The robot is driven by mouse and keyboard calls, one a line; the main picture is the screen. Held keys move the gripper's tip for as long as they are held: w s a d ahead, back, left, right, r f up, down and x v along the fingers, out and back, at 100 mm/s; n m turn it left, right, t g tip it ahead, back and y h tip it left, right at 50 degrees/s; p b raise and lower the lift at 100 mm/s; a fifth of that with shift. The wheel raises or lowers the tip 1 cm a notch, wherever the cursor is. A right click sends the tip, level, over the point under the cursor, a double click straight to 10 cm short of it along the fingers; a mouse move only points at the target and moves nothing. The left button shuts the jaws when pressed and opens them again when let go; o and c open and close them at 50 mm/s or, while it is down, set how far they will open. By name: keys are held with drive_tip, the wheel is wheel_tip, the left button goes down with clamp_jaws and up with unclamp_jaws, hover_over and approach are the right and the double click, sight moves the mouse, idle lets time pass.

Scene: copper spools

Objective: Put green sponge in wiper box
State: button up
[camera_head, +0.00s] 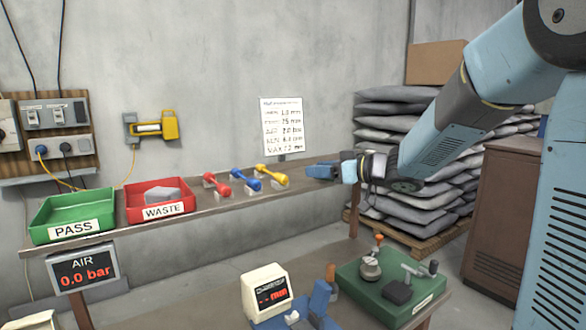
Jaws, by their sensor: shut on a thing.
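My gripper (338,170) is at the far right end of the long shelf, low over its top. A small blue piece (320,171) shows at its tip; I cannot tell whether it is part of the gripper or a separate thing. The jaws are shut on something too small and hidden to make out. I see no green sponge and no box marked for wipers. A green tray (39,235) marked PASS and a red tray (130,217) marked WASTE stand at the shelf's left end. The red tray holds a grey block (162,195).
Red (216,184), blue (244,181) and yellow (271,175) double-ended gauges stand along the shelf (225,208). A lower bench holds a display unit (266,293) and a green mat (366,297) with tools. Grey sacks (395,112) and a brown cabinet (503,215) stand at right.

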sight(294, 175)
drive_tip(key=x, duration=0.3)
drive_tip(key=r+x, duration=0.1)
drive_tip(key=x, duration=0.4)
drive_tip(key=shift+w+a+r, duration=0.15)
drive_tip(key=shift+w+a, duration=0.1)
drive_tip(key=shift+a, duration=0.2)
drive_tip(key=shift+d+f, duration=0.1)
drive_tip(key=shift+f, duration=0.2)
drive_tip(key=shift+f, duration=0.1)
drive_tip(key=o, duration=1)
drive_tip(key=shift+o, duration=0.2)
drive_tip(key=shift+s, duration=0.1)
drive_tip(key=v, duration=1.2)
